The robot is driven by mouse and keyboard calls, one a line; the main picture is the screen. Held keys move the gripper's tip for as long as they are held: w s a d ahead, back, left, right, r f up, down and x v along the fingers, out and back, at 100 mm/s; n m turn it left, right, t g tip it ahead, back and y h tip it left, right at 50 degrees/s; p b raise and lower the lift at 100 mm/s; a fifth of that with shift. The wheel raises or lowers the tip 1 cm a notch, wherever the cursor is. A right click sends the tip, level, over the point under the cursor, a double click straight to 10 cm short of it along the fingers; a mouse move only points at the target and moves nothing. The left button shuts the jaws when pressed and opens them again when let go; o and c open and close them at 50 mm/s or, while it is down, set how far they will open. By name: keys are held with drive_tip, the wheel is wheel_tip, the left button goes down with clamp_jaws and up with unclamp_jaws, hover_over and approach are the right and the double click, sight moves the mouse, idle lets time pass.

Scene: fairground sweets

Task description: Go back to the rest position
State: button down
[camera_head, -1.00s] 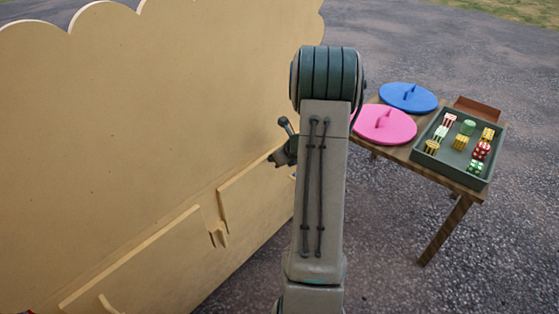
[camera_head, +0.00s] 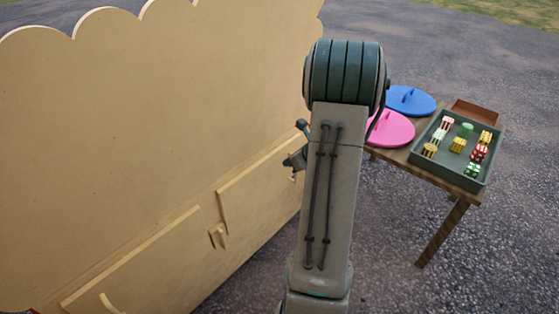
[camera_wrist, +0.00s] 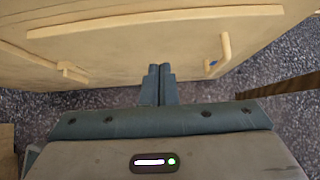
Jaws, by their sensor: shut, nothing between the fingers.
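My gripper (camera_wrist: 158,84) shows in the wrist view with its two dark fingers together and nothing between them. It points toward the lower part of a pale yellow wooden stall front (camera_wrist: 130,42), which has raised panels and handles. In the head view my arm stands upright in the middle and hides most of the gripper. A small dark part of my arm's end shows just left of the arm, in front of the stall front (camera_head: 150,120).
A wooden table (camera_head: 394,156) stands at the right. It holds a green tray (camera_head: 427,169) with several small striped and dotted sweets, a pink disc (camera_head: 388,130), a blue disc (camera_head: 410,102) and a brown box (camera_head: 478,112). Grey asphalt (camera_head: 500,250) lies clear around it.

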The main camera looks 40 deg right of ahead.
drive_tip(key=p+v, duration=0.1)
drive_tip(key=v, duration=0.5)
drive_tip(key=s+a+r+n+g+y+p, duration=0.1)
drive_tip(key=s+a+r+n+g+p, duration=0.1)
drive_tip(key=a+r+n+p, duration=0.6)
drive_tip(key=s+a+r+n+g+y+p, duration=0.15)
drive_tip(key=a+r+n+p, duration=0.5)
drive_tip(key=a+r, duration=0.7)
drive_tip(key=s+a+r+n+g+h+p, duration=0.1)
drive_tip(key=s+a+r+n+p, duration=0.3)
drive_tip(key=n, duration=0.5)
drive_tip(key=s+a+r+n+g+h+p, duration=0.1)
drive_tip(key=s+a+r+n+h+p, duration=0.2)
drive_tip(key=s+r+n+p, duration=0.3)
wheel_tip(320, 180, up, 5)
drive_tip(key=s+a+n, duration=0.1)
drive_tip(key=s+n, duration=0.1)
drive_tip(key=n, duration=0.1)
drive_tip(key=shift+s+a+n, duration=0.25)
drive_tip(key=shift+a+n, duration=0.05)
drive_tip(key=shift+n, duration=0.05)
drive_tip(key=shift+r+g+h, duration=0.1)
drive_tip(key=shift+g+h, duration=0.15)
